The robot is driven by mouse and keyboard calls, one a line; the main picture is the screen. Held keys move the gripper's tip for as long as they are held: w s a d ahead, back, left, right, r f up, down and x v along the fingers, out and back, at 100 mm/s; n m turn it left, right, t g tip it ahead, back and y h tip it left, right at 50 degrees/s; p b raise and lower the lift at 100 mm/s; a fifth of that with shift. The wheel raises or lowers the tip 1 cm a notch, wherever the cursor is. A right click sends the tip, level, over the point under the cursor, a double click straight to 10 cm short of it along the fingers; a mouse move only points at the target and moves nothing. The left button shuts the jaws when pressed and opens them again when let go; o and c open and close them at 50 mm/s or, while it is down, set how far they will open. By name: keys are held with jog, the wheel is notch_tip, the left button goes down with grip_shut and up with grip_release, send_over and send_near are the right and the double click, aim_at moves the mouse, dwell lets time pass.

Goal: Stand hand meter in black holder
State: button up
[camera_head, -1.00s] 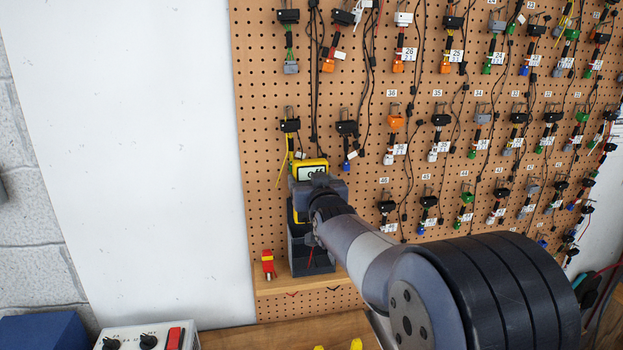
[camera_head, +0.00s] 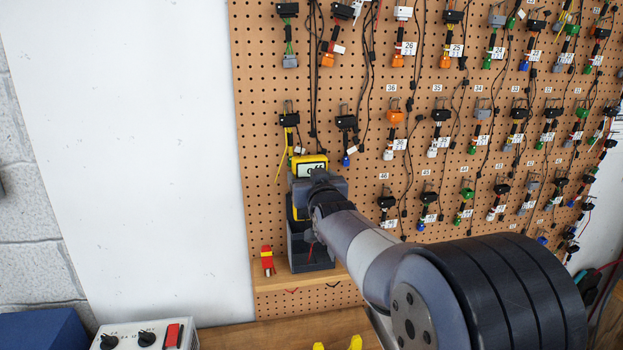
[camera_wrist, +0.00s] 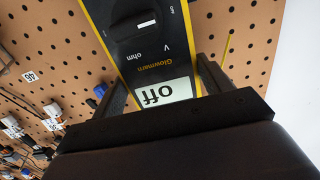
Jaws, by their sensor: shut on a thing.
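The hand meter (camera_head: 309,164) is yellow and black with a screen reading "off". In the wrist view the meter (camera_wrist: 150,60) fills the middle, its dial and screen facing the camera. My gripper (camera_head: 318,190) is shut on the meter, with a finger on each side of it. The black holder (camera_head: 316,258) stands on the wooden ledge against the pegboard, directly below my gripper. The meter is upright above the holder.
The pegboard (camera_head: 262,120) carries several hanging connectors and cables, some close to the meter. A control box (camera_head: 146,337) with knobs sits at lower left.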

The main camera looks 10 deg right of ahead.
jog(key=shift+f+b, duration=1.5)
jog(key=shift+b, duration=0.3)
jog(key=shift+f+b, duration=1.4)
jog(key=shift+f, duration=0.2)
jog(key=shift+f+b, duration=1)
jog(key=shift+b, duration=0.25)
jog(key=shift+f, duration=0.15)
jog(key=shift+f+b, duration=0.35)
jog(key=shift+b, duration=0.2)
jog(key=shift+f+b, duration=1.2)
jog(key=shift+b, duration=0.2)
